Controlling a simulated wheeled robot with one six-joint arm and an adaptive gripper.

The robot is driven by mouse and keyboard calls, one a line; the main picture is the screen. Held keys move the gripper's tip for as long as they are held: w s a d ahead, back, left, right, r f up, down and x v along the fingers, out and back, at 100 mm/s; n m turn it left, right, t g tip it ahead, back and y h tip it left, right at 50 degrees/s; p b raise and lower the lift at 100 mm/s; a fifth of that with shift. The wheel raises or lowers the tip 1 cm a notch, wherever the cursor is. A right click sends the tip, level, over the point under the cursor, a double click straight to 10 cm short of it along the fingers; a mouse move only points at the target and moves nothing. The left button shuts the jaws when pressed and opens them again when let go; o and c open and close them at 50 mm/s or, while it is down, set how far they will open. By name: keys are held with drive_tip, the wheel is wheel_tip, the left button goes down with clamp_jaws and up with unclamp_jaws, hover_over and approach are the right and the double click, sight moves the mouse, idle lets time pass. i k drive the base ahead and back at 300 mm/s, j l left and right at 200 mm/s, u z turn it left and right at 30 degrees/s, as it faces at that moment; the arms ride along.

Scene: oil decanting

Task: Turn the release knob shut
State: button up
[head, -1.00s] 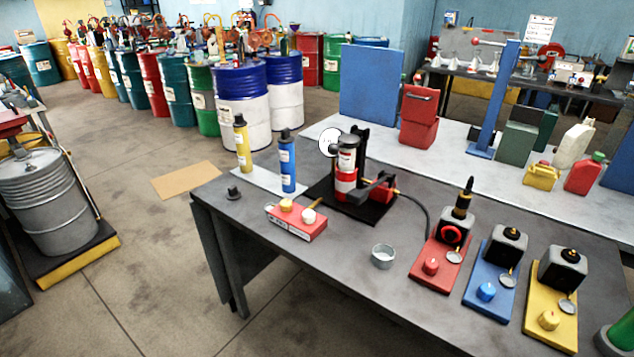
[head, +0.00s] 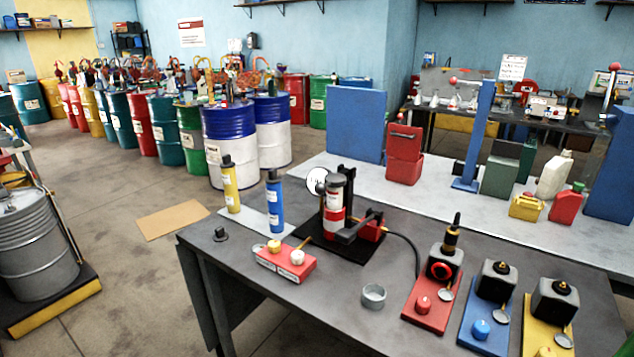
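No knob is marked as the release knob, and I cannot tell which one it is. To the right, a red knob (head: 423,304), a blue knob (head: 480,329) and a yellow knob at the bottom edge sit on matching coloured plates. No knob's open or shut setting is readable. My gripper is not in view.
The grey table (head: 222,259) has bare surface at its left corner, near a small black piece (head: 220,235). A metal cup (head: 373,296) and a black hose (head: 410,248) lie between the units. Yellow (head: 230,187) and blue (head: 274,203) bottles stand upright behind the block.

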sight(297, 258)
drive_tip(key=i+j+z, duration=0.1)
drive_tip(key=j, duration=0.4)
drive_tip(key=i+j+z, duration=0.1)
drive_tip(key=j, duration=0.9)
drive_tip(key=i+l+z, duration=0.05)
